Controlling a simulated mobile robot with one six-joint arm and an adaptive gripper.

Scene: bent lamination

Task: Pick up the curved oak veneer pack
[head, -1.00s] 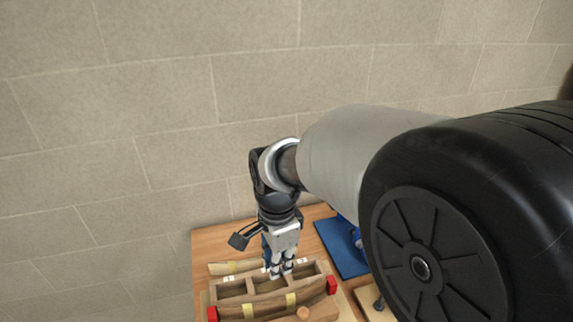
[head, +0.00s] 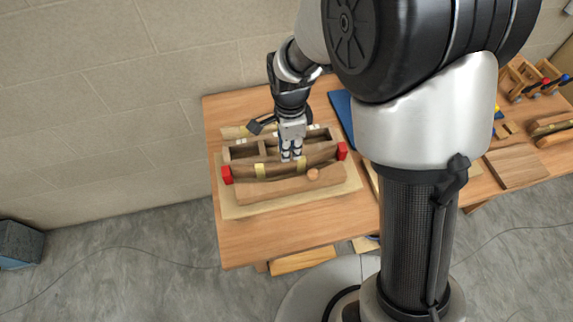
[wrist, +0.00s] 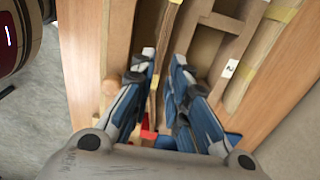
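A curved, brown wooden strip pack with yellow tape bands (head: 278,171) runs across the wooden form, between two red end blocks. It also shows in the wrist view as a thin edge (wrist: 166,38) running between my fingers. My gripper (head: 291,157) points down over the middle of the form. In the wrist view my gripper (wrist: 163,72) has its two blue-grey fingers apart, one on each side of the thin strip. I cannot tell whether they touch it. A paler taped strip (head: 236,132) lies behind the form and also shows at right in the wrist view (wrist: 265,48).
The form has open compartments (head: 242,151) behind the strip and a curved wooden block (head: 270,189) with a round knob in front. A red block (head: 342,151) stands at its right end. A blue mat (head: 341,108) lies right. The front left tabletop (head: 245,238) is clear.

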